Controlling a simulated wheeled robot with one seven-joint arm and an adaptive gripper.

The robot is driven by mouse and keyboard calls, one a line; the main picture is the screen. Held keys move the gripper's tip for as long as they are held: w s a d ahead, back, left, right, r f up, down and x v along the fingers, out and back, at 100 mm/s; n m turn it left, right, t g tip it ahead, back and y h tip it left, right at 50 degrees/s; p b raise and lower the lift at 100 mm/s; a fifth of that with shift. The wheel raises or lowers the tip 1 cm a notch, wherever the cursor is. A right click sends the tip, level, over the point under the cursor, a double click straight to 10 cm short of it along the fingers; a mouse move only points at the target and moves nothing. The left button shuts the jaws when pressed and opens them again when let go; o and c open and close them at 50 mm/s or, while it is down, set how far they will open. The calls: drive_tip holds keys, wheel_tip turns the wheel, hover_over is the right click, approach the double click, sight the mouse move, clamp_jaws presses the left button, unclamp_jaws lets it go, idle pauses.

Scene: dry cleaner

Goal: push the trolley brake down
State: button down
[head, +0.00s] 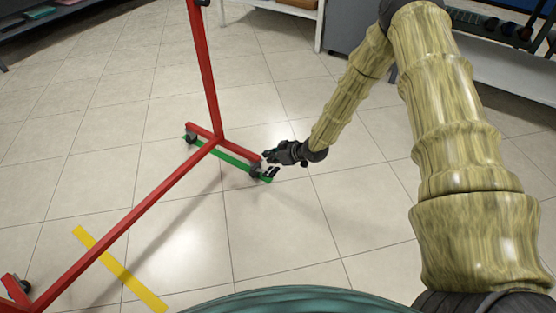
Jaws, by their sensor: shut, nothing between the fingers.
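The trolley is a red metal frame (130,218) with an upright post and dark castors, standing on the tiled floor. A castor (256,171) sits at the right end of its far cross foot, over a green floor strip. My gripper (270,163) is shut and empty, low beside this castor. Gripper and castor overlap in the picture, so I cannot tell whether they touch. The brake lever is too small to make out clearly; a small dark piece shows at the castor. Another castor (191,138) is at the left end of the same foot.
A green strip (233,160) and a yellow strip (118,268) mark the floor. A near castor (24,287) shows at the lower left. Grey and white shelving (500,66) stands at the upper right, and a dark shelf (50,22) at the upper left. Open floor lies around the trolley.

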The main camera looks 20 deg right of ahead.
sight(273, 171)
drive_tip(key=shift+s+d+f+b, duration=0.15)
drive_tip(key=shift+f+b, duration=0.2)
drive_tip(key=shift+f, duration=0.35)
drive_tip(key=shift+s+f+b, duration=0.1)
drive_tip(key=shift+f+b, duration=0.3)
drive_tip(key=shift+f, duration=0.3)
drive_tip(key=shift+s+d+f+b, duration=0.15)
drive_tip(key=shift+f+b, duration=0.2)
drive_tip(key=shift+f, duration=0.35)
drive_tip(key=shift+a+f, duration=0.1)
